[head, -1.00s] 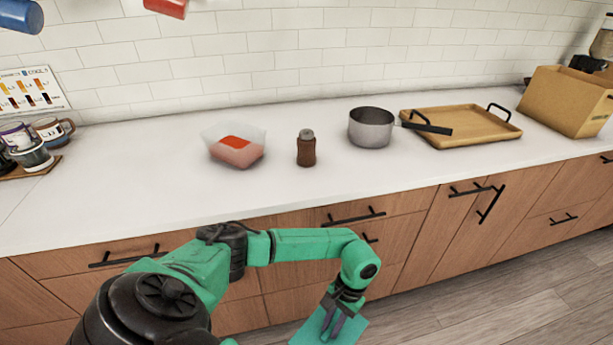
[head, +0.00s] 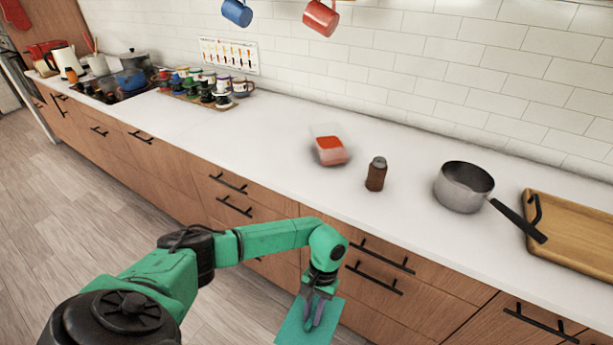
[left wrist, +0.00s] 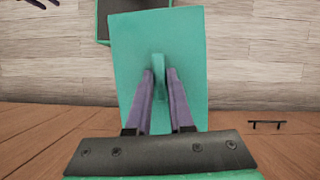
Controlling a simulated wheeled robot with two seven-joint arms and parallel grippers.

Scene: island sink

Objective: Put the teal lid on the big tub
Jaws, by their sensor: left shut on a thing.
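The flat teal lid (head: 293,326) is in my left gripper (head: 316,318), low in front of the counter's drawers. In the left wrist view, the purple fingers are shut on the upright tab in the middle of the lid (left wrist: 186,38). A clear tub (head: 329,151) with red contents stands on the white counter, beyond and above the lid; it is blurred, and I see no lid on it. Lid and tub are well apart. A small dark shape at the top left corner of the left wrist view may be my right gripper, but its state cannot be told.
A brown bottle (head: 376,174) stands just right of the tub. Further right are a saucepan (head: 464,187) and a wooden tray (head: 575,235). A cup rack (head: 205,95) is on the left. The white counter (head: 265,135) is clear left of the tub.

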